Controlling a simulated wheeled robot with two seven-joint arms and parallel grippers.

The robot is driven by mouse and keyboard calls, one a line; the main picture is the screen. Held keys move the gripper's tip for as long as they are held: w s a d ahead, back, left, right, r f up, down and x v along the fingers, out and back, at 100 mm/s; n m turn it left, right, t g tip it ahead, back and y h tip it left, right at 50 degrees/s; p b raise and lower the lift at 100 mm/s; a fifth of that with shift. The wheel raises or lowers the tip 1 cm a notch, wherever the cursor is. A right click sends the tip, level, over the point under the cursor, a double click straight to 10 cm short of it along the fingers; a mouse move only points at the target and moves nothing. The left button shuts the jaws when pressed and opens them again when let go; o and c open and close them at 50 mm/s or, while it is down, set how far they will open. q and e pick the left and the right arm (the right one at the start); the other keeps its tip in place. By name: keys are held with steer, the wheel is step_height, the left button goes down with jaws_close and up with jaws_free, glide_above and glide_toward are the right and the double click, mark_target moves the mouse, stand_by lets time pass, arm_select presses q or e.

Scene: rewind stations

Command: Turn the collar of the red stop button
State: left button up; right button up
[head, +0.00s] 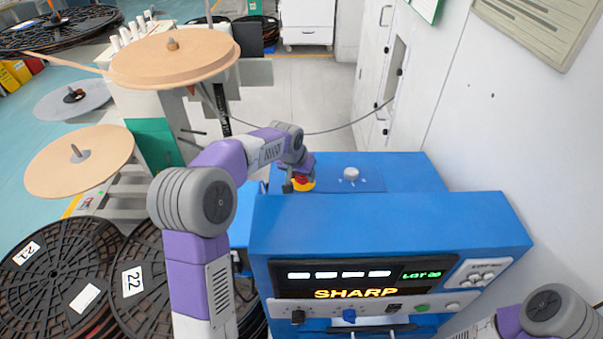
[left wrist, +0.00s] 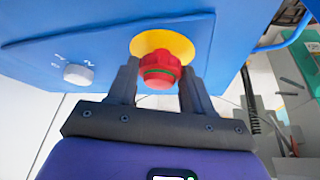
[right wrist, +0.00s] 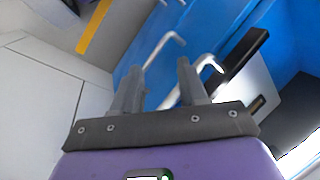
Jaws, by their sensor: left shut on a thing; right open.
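The red stop button (left wrist: 160,68) sticks out of a round yellow plate (left wrist: 148,40) on the blue machine's panel. In the left wrist view a dark green band shows on its front part. My left gripper (left wrist: 158,78) has one finger on each side of the red button and is shut on it. In the head view my left gripper (head: 298,180) covers most of the button, and the yellow plate (head: 303,185) shows below it. My right gripper (right wrist: 160,80) is open and empty, in front of blue machine parts with pale bar handles.
A grey knob (head: 351,173) sits on the same blue panel, right of the button. The blue cabinet with a lit SHARP display (head: 355,293) stands in front. Black reels (head: 58,275) and tan spools (head: 175,58) fill the left. A white wall (head: 530,140) bounds the right.

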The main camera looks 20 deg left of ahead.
arm_select(q)
steer(key=o, duration=1)
steer(key=shift+o, duration=0.2)
steer(key=p+v, duration=0.1)
steer(key=v, duration=0.6)
steer(key=shift+r+p, duration=0.3)
steer(key=shift+p, duration=0.05)
steer(key=shift+s, duration=0.15)
